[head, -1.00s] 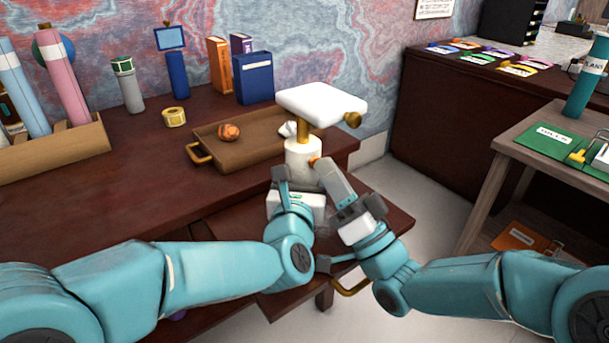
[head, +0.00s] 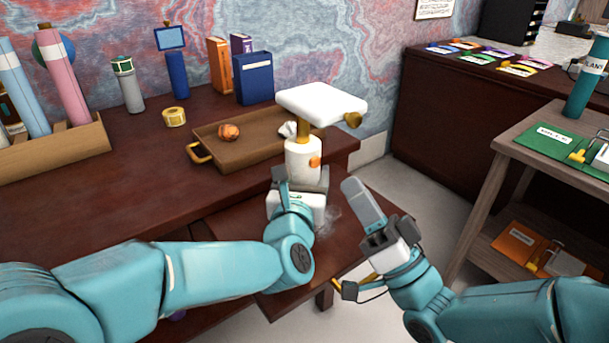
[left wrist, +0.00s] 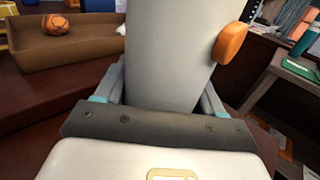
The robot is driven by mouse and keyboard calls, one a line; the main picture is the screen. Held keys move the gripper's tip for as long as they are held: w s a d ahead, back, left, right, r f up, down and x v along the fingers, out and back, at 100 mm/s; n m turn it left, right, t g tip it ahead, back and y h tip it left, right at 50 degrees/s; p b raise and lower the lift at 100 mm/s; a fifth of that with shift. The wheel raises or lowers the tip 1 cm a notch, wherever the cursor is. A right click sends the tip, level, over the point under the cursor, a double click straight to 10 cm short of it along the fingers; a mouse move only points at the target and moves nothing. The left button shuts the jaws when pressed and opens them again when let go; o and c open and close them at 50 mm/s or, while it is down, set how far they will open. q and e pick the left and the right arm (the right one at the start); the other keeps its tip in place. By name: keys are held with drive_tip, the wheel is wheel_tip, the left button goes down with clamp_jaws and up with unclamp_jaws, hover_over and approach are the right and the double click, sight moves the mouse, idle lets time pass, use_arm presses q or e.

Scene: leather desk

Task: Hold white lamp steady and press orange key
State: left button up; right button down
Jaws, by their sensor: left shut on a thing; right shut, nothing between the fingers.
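The white lamp (head: 302,160) stands upright at the desk's right end, with a white rectangular head (head: 321,102) on a brass neck. The orange key (head: 315,161) is a round button on the right side of its base; it also shows in the left wrist view (left wrist: 230,43). My left gripper (head: 300,182) is shut around the lower part of the lamp base, which fills the space between its fingers in the left wrist view (left wrist: 165,90). My right gripper (head: 362,200) is shut and empty, to the lower right of the lamp and apart from the key.
A brown tray (head: 222,167) with an orange ball (head: 228,132) and a crumpled white thing lies left of the lamp. A yellow tape roll (head: 174,117) and books (head: 253,78) stand farther back. A wooden side shelf (head: 500,180) stands at right, with open floor between.

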idle(0.3)
use_arm(q)
drive_tip(key=o, duration=1.5)
